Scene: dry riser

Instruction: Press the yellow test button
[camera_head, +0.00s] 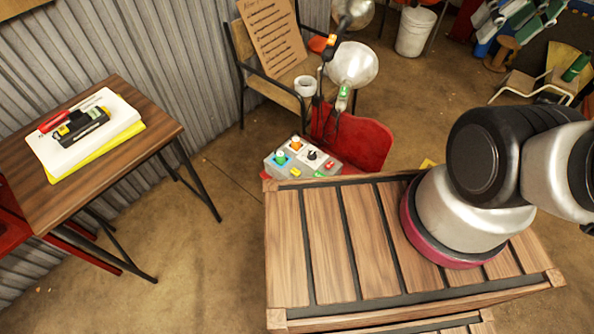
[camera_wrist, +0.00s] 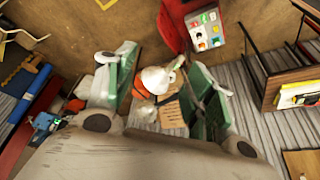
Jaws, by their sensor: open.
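A grey control box (camera_head: 290,168) sits just beyond the far edge of the slatted wooden table, carrying several coloured knobs and buttons. A small yellow button (camera_head: 295,171) is on its near side, with green and red ones to its right. In the wrist view the control box (camera_wrist: 206,30) is at the top right, beyond the fingers; its yellow button is too small to make out surely. My gripper (camera_wrist: 160,62) is open and empty, its green fingers spread wide and apart from the box.
The slatted table (camera_head: 322,240) fills the front. A red chair (camera_head: 365,145) and a silver lamp (camera_head: 353,66) stand behind the box. A side table (camera_head: 150,125) with papers is at left. Open floor lies between the tables.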

